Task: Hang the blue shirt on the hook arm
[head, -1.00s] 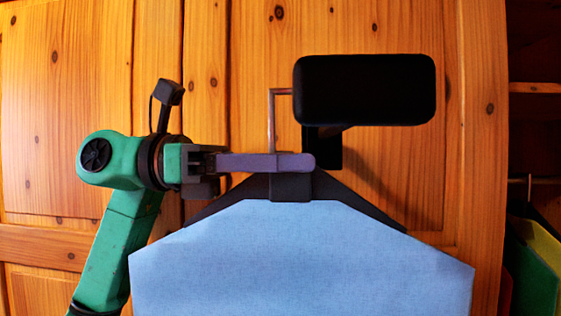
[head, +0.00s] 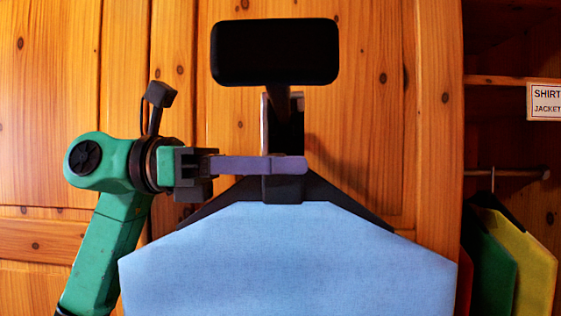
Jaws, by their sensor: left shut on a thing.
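The blue shirt (head: 285,260) hangs upright on a black hanger (head: 340,202), its lower part cut off by the picture's bottom edge. My left gripper (head: 292,166) comes in from the left and is shut on the hanger's neck block. The hook arm (head: 275,53) is black, with a wide rounded end facing me and a stem running back to a plate on the wooden door. The hook's top is close to the stem in the picture; I cannot tell whether they touch. My right gripper is not in view.
Wooden panelled doors (head: 365,120) stand behind the shirt. At right is an open closet with a rail (head: 520,173), green (head: 490,255) and yellow (head: 530,265) garments hanging there, and a shelf label (head: 544,102) reading SHIRT and JACKET.

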